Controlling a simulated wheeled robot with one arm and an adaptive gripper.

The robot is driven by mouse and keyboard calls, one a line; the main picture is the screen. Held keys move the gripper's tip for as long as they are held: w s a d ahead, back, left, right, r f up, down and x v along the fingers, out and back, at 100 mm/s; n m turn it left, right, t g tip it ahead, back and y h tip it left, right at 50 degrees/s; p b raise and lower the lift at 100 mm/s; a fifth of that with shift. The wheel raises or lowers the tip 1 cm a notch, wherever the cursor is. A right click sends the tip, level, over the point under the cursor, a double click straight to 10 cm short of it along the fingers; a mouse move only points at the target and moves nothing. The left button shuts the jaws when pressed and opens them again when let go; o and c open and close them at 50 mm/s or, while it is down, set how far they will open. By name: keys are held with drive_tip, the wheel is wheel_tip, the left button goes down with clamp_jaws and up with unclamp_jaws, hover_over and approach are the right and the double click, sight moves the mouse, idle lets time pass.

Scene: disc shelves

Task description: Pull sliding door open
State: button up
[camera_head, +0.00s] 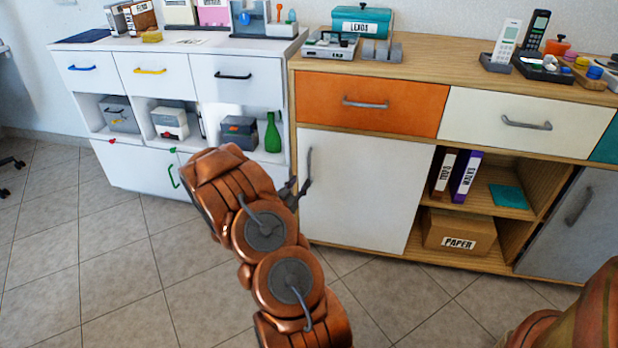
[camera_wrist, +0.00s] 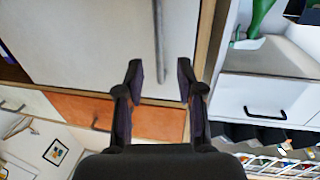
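The white sliding door (camera_head: 352,195) covers the left part of the wooden cabinet, below the orange drawer. Its upright grey handle (camera_head: 309,165) is near the door's left edge. My gripper (camera_head: 298,188) is in front of that edge, close to the handle. In the wrist view, which is turned over, the white door (camera_wrist: 90,45) fills the top. My gripper (camera_wrist: 160,78) is open, with its two dark fingers apart. The handle (camera_wrist: 159,40) runs upright and its lower end lies between the fingertips in the picture. I cannot tell whether the fingers touch it.
An open compartment with binders (camera_head: 458,175) and a paper box (camera_head: 458,234) is right of the door. The orange drawer (camera_head: 372,103) is above it. A white cabinet (camera_head: 140,168) with a green bottle (camera_head: 272,133) stands at left. The tiled floor (camera_head: 120,250) is clear.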

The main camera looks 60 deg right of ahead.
sight(309, 172)
drive_tip(key=shift+w+d+b, duration=0.2)
drive_tip(key=shift+d+b, duration=0.1)
drive_tip(key=shift+d, duration=1)
drive_tip(key=shift+w+d+b, duration=0.15)
drive_tip(key=shift+d+b, duration=0.1)
drive_tip(key=shift+d, duration=1.05)
drive_tip(key=shift+w+d+b, duration=0.2)
drive_tip(key=shift+d+b, duration=0.1)
drive_tip(key=shift+d, duration=1)
clamp_jaws()
